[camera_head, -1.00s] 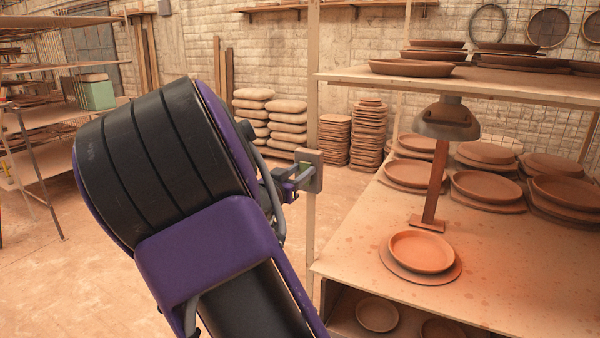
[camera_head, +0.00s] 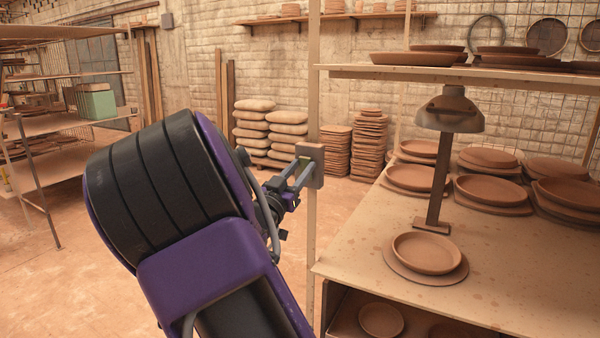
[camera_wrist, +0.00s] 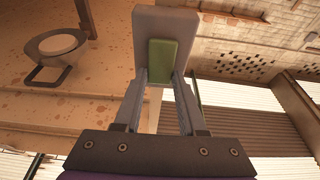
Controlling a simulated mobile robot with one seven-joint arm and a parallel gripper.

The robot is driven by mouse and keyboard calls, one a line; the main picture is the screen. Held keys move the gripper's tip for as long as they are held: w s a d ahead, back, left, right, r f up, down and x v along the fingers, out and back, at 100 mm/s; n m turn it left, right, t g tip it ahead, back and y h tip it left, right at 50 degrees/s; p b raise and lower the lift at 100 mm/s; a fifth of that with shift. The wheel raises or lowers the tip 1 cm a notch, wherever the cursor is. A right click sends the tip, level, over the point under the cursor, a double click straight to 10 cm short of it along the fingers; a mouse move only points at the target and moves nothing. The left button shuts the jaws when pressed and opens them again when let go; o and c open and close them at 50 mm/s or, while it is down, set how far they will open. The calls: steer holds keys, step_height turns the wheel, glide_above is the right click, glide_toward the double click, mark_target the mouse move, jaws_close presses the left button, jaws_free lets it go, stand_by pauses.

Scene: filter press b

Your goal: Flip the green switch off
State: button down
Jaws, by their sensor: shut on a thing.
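The green switch (camera_wrist: 162,58) is a small green rocker on a grey plate, seen close in the wrist view. Its plate (camera_head: 311,163) is fixed to the shelf's upright post in the head view. My gripper (camera_head: 298,176) reaches the plate from the lower left. In the wrist view my gripper (camera_wrist: 160,75) has its two fingers on either side of the green rocker, shut on it. The rocker's exact tilt is hard to tell. The desk lamp (camera_head: 449,112) on the shelf looks unlit.
The post (camera_head: 312,235) stands right beside my gripper. The shelf board (camera_head: 362,255) to the right holds clay plates, with one dish (camera_head: 427,252) beneath the lamp. Stacked sacks (camera_head: 288,130) stand by the back wall. Open floor lies to the left.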

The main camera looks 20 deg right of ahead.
steer(key=shift+c, duration=2.4)
jaws_free()
steer(key=v, duration=1.7)
steer(key=shift+s+a, duration=0.15)
steer(key=shift+a, duration=0.05)
